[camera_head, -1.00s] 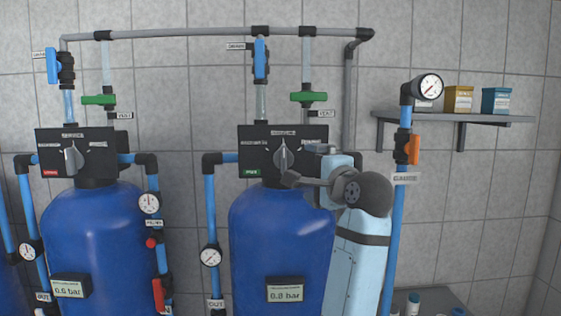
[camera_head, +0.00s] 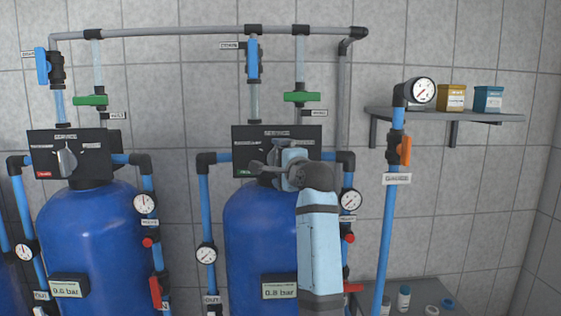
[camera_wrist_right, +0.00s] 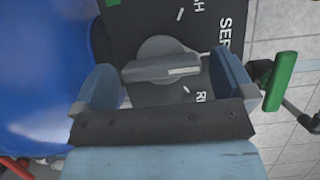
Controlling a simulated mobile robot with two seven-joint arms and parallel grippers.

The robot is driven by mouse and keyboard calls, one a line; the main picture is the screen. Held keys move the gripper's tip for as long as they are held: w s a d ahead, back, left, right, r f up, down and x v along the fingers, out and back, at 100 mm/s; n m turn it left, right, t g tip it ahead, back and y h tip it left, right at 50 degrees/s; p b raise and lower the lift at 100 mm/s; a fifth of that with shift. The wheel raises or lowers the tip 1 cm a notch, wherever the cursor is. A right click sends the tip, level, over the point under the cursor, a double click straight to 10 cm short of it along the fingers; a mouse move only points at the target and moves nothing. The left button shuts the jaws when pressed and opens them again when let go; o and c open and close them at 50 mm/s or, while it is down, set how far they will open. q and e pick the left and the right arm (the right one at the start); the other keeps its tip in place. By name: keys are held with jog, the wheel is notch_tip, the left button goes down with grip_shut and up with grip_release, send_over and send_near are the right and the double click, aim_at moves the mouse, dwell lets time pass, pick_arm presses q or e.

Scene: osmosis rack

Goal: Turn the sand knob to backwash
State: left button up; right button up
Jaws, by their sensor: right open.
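The middle blue tank has a black valve head (camera_head: 245,146) with a small green label; its grey knob is mostly hidden behind my right gripper (camera_head: 277,168). In the right wrist view, the round grey knob (camera_wrist_right: 165,68) has a raised bar with a white mark at its right end, towards the "SER..." lettering. My right gripper (camera_wrist_right: 165,82) is open, with one blue finger on each side of the bar. I cannot tell whether they touch it. A similar grey knob (camera_head: 67,160) sits on the left tank's head, which has a red label. My left gripper is not in view.
A green-handled valve (camera_head: 301,97) and a blue-handled valve (camera_head: 253,58) sit above the middle head. A gauge (camera_head: 350,201) and the pipe with an orange handle (camera_head: 404,150) stand right of it. A wall shelf (camera_head: 445,115) holds two boxes.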

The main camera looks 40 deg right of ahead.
jog(key=shift+c, duration=0.7)
jog(key=c, duration=0.7)
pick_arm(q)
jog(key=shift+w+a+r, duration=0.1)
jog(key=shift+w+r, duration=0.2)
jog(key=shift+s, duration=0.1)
pick_arm(e)
jog(key=shift+a+r+n+g+h, duration=0.1)
jog(key=shift+n+g+h, duration=0.25)
jog(key=shift+n+g, duration=0.8)
jog(key=shift+r+n+g+h, duration=0.15)
jog(key=shift+n+g+h, duration=0.15)
jog(key=shift+n, duration=1.7)
jog(key=shift+a+r+n+g+h, duration=0.1)
jog(key=shift+n+g+h, duration=0.25)
jog(key=shift+n+g, duration=0.8)
jog(key=shift+n+t, duration=0.3)
jog(key=shift+n, duration=0.2)
